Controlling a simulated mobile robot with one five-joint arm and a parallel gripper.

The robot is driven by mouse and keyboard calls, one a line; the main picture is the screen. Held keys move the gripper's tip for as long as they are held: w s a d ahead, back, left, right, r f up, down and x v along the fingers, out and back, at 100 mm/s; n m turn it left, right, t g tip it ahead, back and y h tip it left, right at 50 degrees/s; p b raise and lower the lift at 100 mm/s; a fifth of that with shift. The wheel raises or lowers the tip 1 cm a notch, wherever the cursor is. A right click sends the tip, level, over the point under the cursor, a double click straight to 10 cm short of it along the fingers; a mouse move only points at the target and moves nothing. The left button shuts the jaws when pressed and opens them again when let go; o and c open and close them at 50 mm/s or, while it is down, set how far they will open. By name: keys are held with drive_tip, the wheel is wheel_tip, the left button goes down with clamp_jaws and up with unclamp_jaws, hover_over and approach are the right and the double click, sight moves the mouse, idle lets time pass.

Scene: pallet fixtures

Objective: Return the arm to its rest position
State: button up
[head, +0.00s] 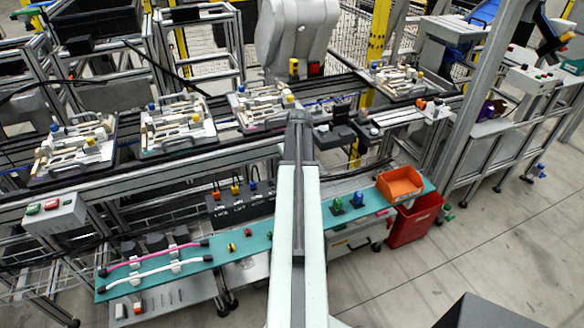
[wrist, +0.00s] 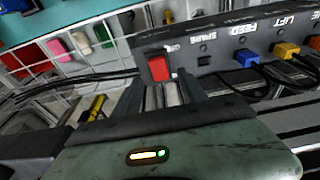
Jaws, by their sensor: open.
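My arm (head: 300,230) stretches from the bottom middle of the head view up towards the workbench. Its gripper cannot be made out there. In the wrist view my gripper (wrist: 168,98) is open, its two dark fingers pointing at a dark labelled socket box (wrist: 215,62). Nothing is visibly held; I cannot tell whether a finger touches the plug.
A teal shelf (head: 290,232) carries a pink cable (head: 150,258), a white cable (head: 150,272) and an orange bin (head: 400,184). A red bin (head: 414,220) hangs near its right end. Fixture pallets (head: 178,125) line the conveyor behind.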

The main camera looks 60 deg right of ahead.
drive_tip(key=r+p, duration=0.1)
drive_tip(key=r, duration=0.2)
drive_tip(key=r+p, duration=0.1)
drive_tip(key=shift+s+a+r+p, duration=0.15)
drive_tip(key=shift+s+a+p, duration=0.1)
drive_tip(key=shift+s+p, duration=0.1)
drive_tip(key=shift+w, duration=0.1)
drive_tip(key=w+a+n, duration=0.1)
drive_tip(key=w+a, duration=0.5)
drive_tip(key=a, duration=0.1)
drive_tip(key=w+a+n, duration=0.2)
drive_tip(key=w+a, duration=0.5)
drive_tip(key=w+a+n, duration=0.2)
drive_tip(key=w+a, duration=0.4)
drive_tip(key=a, duration=0.2)
drive_tip(key=shift+w+r+y, duration=0.15)
drive_tip(key=shift+w+y, duration=0.1)
drive_tip(key=shift+y, duration=0.15)
drive_tip(key=w+a+n, duration=0.3)
drive_tip(key=a+n, duration=0.1)
drive_tip(key=a, duration=2.4)
drive_tip(key=s+a+m+g+p, duration=0.1)
drive_tip(key=s+a, duration=0.5)
drive_tip(key=a, duration=0.2)
drive_tip(key=shift+a+m+g, duration=0.15)
drive_tip(key=shift+m+g, duration=0.25)
